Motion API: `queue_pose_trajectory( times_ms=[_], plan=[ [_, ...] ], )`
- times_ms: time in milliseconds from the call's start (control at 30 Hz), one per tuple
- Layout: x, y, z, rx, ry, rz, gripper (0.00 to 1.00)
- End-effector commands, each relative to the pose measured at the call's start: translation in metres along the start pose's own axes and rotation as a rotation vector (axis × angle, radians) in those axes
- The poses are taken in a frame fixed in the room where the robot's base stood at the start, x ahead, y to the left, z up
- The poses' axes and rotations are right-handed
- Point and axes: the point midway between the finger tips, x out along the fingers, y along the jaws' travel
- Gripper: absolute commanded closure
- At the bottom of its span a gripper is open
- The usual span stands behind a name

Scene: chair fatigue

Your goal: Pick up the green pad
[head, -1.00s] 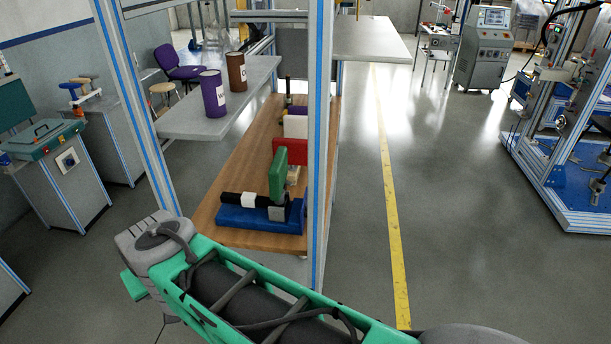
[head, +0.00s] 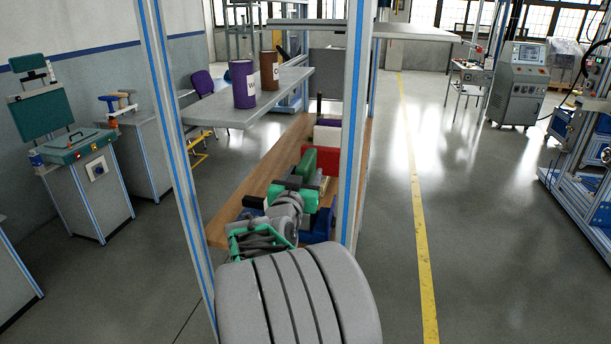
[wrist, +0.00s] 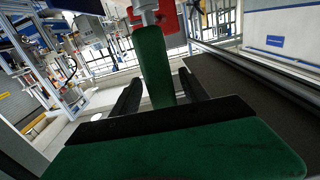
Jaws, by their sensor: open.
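The green pad (head: 308,163) stands upright on the wooden lower shelf (head: 258,180) in the head view, in front of the red pad (head: 327,158). My gripper (head: 296,184) is at its near side and hides its lower part. In the wrist view the green pad (wrist: 153,62) stands between the two dark fingers of my open gripper (wrist: 160,88). Gaps seem to show beside it, so the fingers do not look closed on it. The red pad (wrist: 168,18) shows behind it.
Blue-edged frame posts (head: 354,125) stand on both sides of my arm. A grey upper shelf (head: 205,112) with a purple can (head: 243,85) and a brown can (head: 269,70) is above left. A blue base (head: 318,228) lies beside my arm.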

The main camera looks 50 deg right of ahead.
Motion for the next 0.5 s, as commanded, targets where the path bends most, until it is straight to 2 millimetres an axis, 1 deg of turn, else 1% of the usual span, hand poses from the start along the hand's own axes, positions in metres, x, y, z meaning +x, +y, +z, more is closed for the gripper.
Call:
queue_pose_trajectory(
  times_ms=[33,100,200,300,467,500],
  plan=[
    [0.009,-0.001,-0.003,-0.001,-0.003,0.002,0.47],
    [0.022,-0.002,-0.004,-0.002,-0.003,0.001,0.47],
    [0.037,-0.002,-0.003,-0.001,-0.003,0.001,0.47],
    [0.041,-0.003,-0.001,0.001,-0.003,-0.001,0.47],
    [0.041,-0.003,0.000,0.001,-0.002,-0.002,0.47],
    [0.041,-0.003,0.000,0.001,-0.003,-0.002,0.51]
  ],
)
